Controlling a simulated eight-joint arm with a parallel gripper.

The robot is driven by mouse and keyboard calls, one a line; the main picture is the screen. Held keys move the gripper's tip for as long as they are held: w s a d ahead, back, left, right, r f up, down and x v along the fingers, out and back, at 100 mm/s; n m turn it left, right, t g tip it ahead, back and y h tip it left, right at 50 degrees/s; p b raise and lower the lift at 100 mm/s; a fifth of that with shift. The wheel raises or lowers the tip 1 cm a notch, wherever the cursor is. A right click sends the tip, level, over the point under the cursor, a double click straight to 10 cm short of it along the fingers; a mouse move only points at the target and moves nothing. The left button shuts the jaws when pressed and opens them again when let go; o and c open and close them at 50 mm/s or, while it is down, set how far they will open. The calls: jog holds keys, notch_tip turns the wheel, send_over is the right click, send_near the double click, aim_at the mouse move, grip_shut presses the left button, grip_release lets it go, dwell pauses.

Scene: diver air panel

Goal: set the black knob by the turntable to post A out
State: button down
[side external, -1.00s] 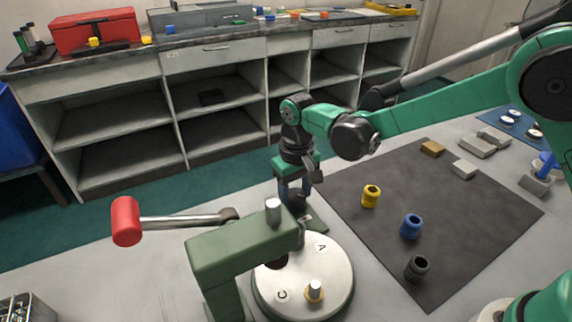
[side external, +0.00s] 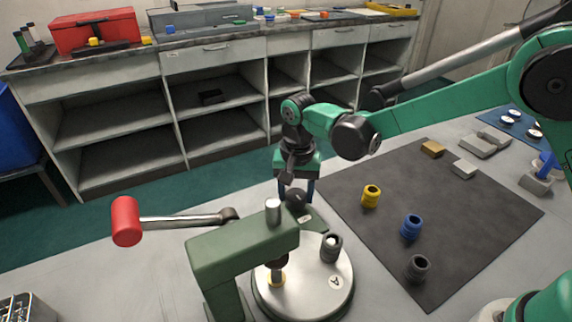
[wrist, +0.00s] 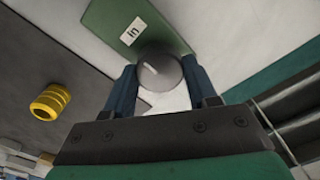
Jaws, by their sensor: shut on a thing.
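The black knob (side external: 297,197) sits on a green plate (side external: 312,217) at the back of the turntable. In the wrist view the knob (wrist: 160,72) shows a short white pointer mark, and the plate carries a label reading "in" (wrist: 132,31). My gripper (wrist: 160,75) is shut on the knob, one blue finger on each side; it also shows in the side view (side external: 297,190). The white turntable (side external: 305,297) has the letter A at its lower right, near a post with a black ring (side external: 332,247).
The green press arm (side external: 240,248) with its red-ended lever (side external: 126,221) stands left of my gripper. Yellow (side external: 371,196), blue (side external: 411,227) and black (side external: 417,268) ribbed pieces stand on the dark mat (side external: 465,225) to the right. The mat's middle right is clear.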

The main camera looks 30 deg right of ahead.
aim_at(297, 193)
dwell(0.4)
jog(key=shift+c, duration=1.3)
grip_release()
jog(key=shift+r, duration=2.85)
jog(key=shift+d+r, duration=0.1)
jog(key=s+d+r+n+t, duration=0.2)
jog(key=s+d+n+t, duration=0.1)
jog(key=s+d, duration=0.2)
jog(key=s+d+r+n+t, duration=0.3)
jog(key=s+d+t, duration=0.1)
jog(key=s+d, duration=0.2)
jog(key=shift+s+r+n, duration=0.3)
jog(key=shift+s+n, duration=0.1)
jog(key=shift+s, duration=0.2)
